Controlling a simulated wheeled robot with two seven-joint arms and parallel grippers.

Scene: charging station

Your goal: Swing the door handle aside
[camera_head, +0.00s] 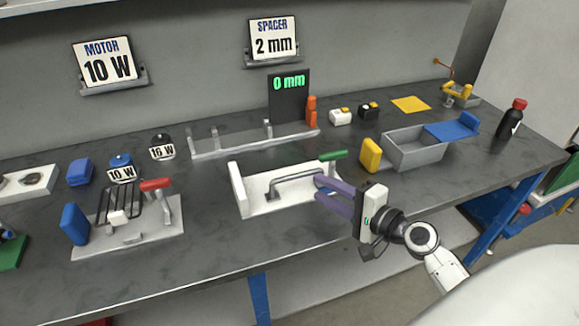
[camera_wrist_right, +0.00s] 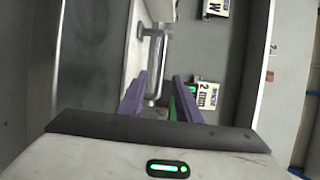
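The door handle, a grey bar (camera_head: 285,181), stands on a white panel (camera_head: 258,205) in the middle of the bench. In the right wrist view the bar (camera_wrist_right: 152,65) runs lengthwise ahead of the fingers, its near end between them. My right gripper (camera_head: 320,187) has two purple fingers at the right end of the bar. The fingers (camera_wrist_right: 158,92) are apart, with gaps beside the bar; I cannot tell whether either touches it. My left gripper is out of view.
A green-handled lever (camera_head: 333,155) stands just behind the fingers. A yellow block (camera_head: 370,155) and a grey bin (camera_head: 416,150) are to the right. A red-handled fixture (camera_head: 156,184) is at left. The bench front (camera_head: 215,255) is clear.

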